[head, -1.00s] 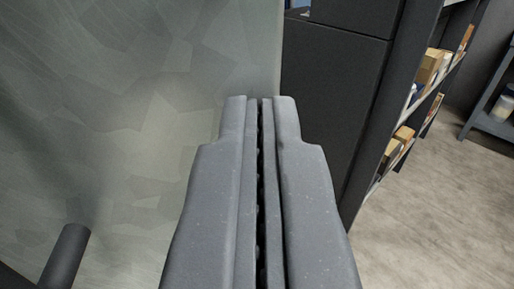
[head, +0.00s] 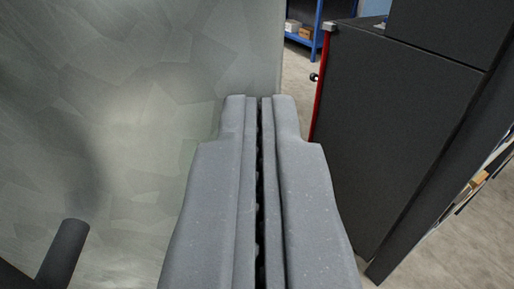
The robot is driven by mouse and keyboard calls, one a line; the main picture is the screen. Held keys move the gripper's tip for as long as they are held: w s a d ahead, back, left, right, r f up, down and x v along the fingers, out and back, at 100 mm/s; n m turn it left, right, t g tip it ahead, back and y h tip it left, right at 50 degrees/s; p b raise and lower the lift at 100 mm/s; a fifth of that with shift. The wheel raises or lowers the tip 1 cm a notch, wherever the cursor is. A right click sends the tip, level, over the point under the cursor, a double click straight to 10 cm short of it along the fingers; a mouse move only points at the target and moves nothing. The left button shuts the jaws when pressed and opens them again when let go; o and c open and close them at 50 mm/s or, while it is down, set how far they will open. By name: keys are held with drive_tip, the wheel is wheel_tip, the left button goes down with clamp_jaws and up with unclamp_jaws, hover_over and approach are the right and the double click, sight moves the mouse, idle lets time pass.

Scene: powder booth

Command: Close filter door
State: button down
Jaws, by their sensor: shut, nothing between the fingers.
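A large grey, mottled metal panel (head: 130,90) fills the left half of the head view; it looks like the filter door, seen close up. I cannot tell whether the fingers touch the panel. A dark round bar (head: 64,252) stands at the lower left, in front of the panel. The filter housing and any latch cannot be made out.
A dark cabinet (head: 390,130) with a red edge (head: 321,85) stands to the right. A gap with bare floor (head: 296,72) lies between it and the panel. A blue shelf (head: 305,38) with boxes is beyond. A shelf with a box (head: 478,179) is at the far right.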

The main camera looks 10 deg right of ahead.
sight(249, 83)
drive_tip(key=shift+y, duration=0.3)
drive_tip(key=shift+w+d+r+p, duration=0.15)
drive_tip(key=shift+w+p, duration=0.85)
drive_tip(key=shift+w, duration=1.5)
drive_tip(key=shift+w+n+p, duration=0.3)
drive_tip(key=shift+w+p, duration=0.05)
drive_tip(key=shift+w, duration=0.15)
drive_tip(key=shift+w+p, duration=0.35)
drive_tip(key=shift+w, duration=0.1)
drive_tip(key=shift+w+p, duration=0.5)
drive_tip(key=shift+w, duration=0.25)
drive_tip(key=shift+w, duration=0.1)
drive_tip(key=shift+w, duration=0.1)
drive_tip(key=shift+f+b, duration=0.2)
drive_tip(key=shift+b, duration=0.35)
